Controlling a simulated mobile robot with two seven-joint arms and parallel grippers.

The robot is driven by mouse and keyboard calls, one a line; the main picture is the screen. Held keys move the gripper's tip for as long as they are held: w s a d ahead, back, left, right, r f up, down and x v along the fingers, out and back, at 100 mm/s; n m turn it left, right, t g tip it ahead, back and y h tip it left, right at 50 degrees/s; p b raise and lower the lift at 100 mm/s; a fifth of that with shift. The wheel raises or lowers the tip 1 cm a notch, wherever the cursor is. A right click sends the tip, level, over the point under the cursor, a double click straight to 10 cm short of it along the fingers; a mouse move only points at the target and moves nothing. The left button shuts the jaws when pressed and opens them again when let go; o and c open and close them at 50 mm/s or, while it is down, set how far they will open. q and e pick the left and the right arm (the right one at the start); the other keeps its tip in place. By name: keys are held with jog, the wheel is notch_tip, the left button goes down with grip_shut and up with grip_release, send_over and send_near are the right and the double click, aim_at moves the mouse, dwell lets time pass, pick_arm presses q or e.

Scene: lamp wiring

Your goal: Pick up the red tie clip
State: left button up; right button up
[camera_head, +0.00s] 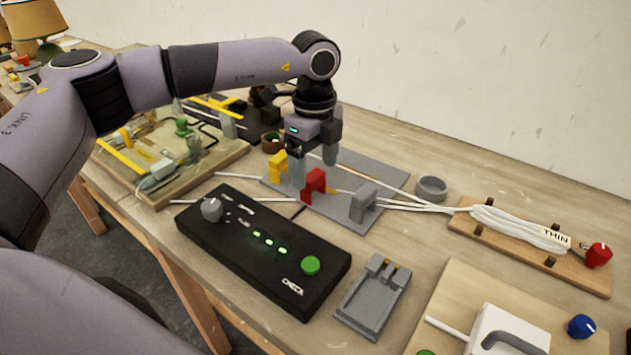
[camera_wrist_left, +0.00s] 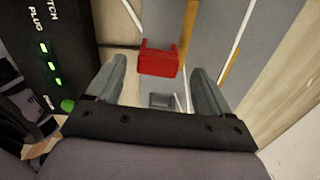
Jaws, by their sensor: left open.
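The red tie clip (camera_head: 314,184) stands on the grey mat (camera_head: 378,172), between a yellow clip (camera_head: 278,166) and a grey clip (camera_head: 362,200). My left gripper (camera_head: 314,172) points down at the red clip, its fingers apart. In the left wrist view the red clip (camera_wrist_left: 158,58) shows just past the fingertips (camera_wrist_left: 160,62), roughly centred between them, with nothing held. A small grey block (camera_wrist_left: 162,101) shows lower between the fingers. Whether a finger touches the red clip I cannot tell. My right gripper is not in view.
A black check box (camera_head: 262,250) with green lights lies in front of the mat. White cables run from the mat to a wooden cable board (camera_head: 570,278). A grey ring (camera_head: 431,188) and a grey holder (camera_head: 372,297) stand nearby. A wooden board (camera_head: 160,165) with fittings lies left.

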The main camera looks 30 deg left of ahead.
aim_at(313, 175)
pick_arm(q)
jog(key=shift+s+f+p, duration=0.1)
jog(key=shift+f+p, duration=0.2)
jog(key=shift+f, duration=2.1)
jog(key=c, duration=1)
jog(key=shift+c, duration=0.2)
jog(key=shift+r, duration=0.1)
notch_tip(313, 175, up, 20)
jog(key=shift+b, duration=0.45)
